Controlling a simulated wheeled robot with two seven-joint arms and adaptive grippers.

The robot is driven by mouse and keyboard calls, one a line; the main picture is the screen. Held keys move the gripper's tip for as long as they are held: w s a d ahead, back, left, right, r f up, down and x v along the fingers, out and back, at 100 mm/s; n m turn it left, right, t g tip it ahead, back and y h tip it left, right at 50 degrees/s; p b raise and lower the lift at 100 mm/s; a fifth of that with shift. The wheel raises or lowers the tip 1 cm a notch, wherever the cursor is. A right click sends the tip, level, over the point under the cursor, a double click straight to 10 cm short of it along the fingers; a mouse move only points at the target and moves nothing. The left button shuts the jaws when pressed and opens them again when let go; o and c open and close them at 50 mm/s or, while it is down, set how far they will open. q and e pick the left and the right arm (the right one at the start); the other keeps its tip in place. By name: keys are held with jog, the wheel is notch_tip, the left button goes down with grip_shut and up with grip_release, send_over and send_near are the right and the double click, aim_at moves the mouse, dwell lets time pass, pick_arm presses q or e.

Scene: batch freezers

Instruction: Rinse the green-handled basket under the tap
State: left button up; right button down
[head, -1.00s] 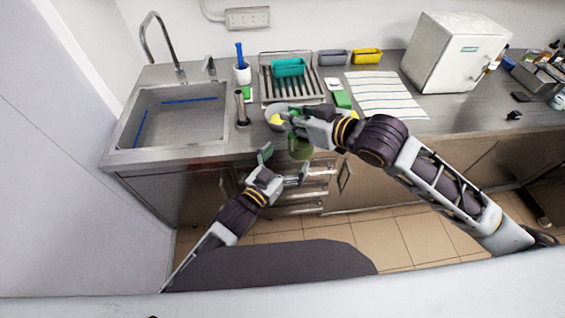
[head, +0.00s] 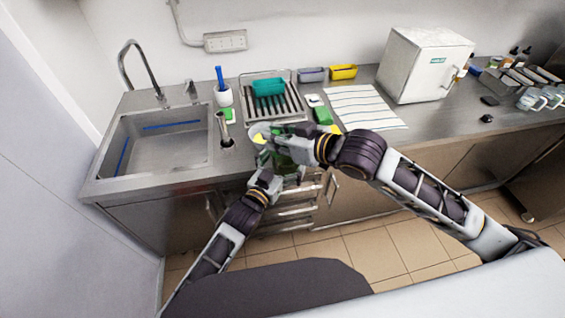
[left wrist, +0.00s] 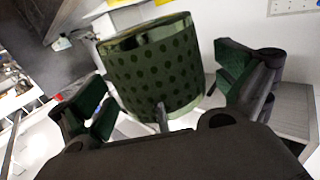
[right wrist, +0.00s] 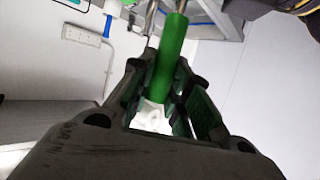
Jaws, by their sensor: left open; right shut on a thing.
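The green-handled basket (left wrist: 155,75) is a round, green-tinted cup with rows of dark holes. It fills the middle of the left wrist view, between the spread fingers of my left gripper (left wrist: 165,95), which is open. In the right wrist view my right gripper (right wrist: 165,90) is shut on the basket's green handle (right wrist: 172,50). In the head view the basket (head: 283,158) hangs in front of the counter edge, largely hidden by both grippers. The tap (head: 140,70) arches over the sink (head: 100,148) at the far left of the counter.
A drying rack (head: 290,104) with a teal container (head: 268,87) stands behind the grippers. A white pot with a blue-handled brush (head: 223,90) and a metal holder (head: 225,130) stand beside the sink. A striped cloth (head: 365,108) and white box (head: 425,63) lie to the right.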

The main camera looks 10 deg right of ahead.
pick_arm(q)
jog(key=shift+c, duration=0.4)
jog(key=c, duration=1)
jog(key=shift+c, duration=0.2)
pick_arm(e)
jog(key=c, duration=1.3)
grip_release()
jog(key=shift+r, duration=0.1)
jog(key=shift+r, duration=4.9)
